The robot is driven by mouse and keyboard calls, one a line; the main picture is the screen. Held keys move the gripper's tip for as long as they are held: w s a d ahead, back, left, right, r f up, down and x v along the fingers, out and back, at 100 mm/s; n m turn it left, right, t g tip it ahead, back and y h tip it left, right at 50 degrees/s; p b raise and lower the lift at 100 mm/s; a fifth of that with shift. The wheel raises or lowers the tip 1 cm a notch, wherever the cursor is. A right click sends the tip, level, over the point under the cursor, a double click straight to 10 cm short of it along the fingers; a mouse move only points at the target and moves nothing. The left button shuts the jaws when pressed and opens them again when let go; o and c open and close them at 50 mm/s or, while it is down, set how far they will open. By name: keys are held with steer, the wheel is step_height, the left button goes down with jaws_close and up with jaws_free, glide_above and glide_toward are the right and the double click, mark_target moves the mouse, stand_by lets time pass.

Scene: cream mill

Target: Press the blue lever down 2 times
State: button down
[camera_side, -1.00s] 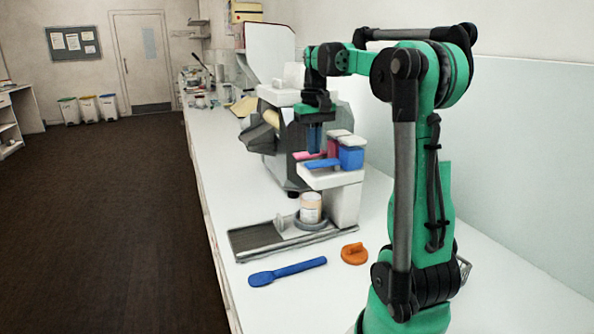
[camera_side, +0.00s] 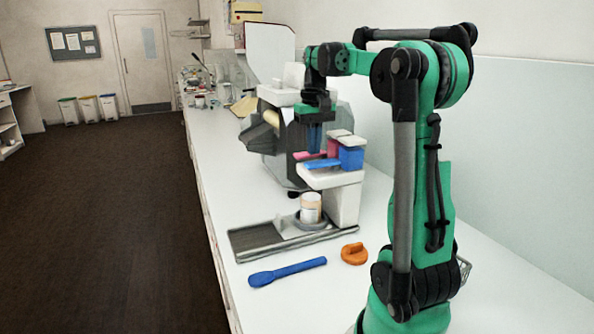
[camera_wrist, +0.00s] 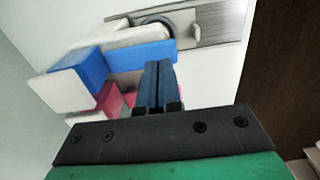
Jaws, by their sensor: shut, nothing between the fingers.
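The blue lever (camera_side: 322,164) sticks out from the front of the white dispenser head, below the blue box (camera_side: 351,158). It looks roughly level. In the wrist view the blue lever (camera_wrist: 135,58) lies just past my fingertips. My gripper (camera_side: 314,150) is shut and empty, pointing down just above the lever; in the wrist view its dark blue fingers (camera_wrist: 158,64) are together. I cannot tell whether the tips touch the lever. A pink lever (camera_side: 307,155) sits beside it, partly hidden behind the fingers.
A small cup (camera_side: 311,207) stands under the dispenser on a grey drip tray (camera_side: 255,239). A blue spoon-like tool (camera_side: 288,271) and an orange piece (camera_side: 354,254) lie on the white counter in front. A grey machine (camera_side: 262,138) stands close behind.

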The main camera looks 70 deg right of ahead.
steer(key=shift+f, duration=1.45)
stand_by(0.3)
steer(key=shift+r, duration=3.55)
steer(key=shift+f, duration=2.1)
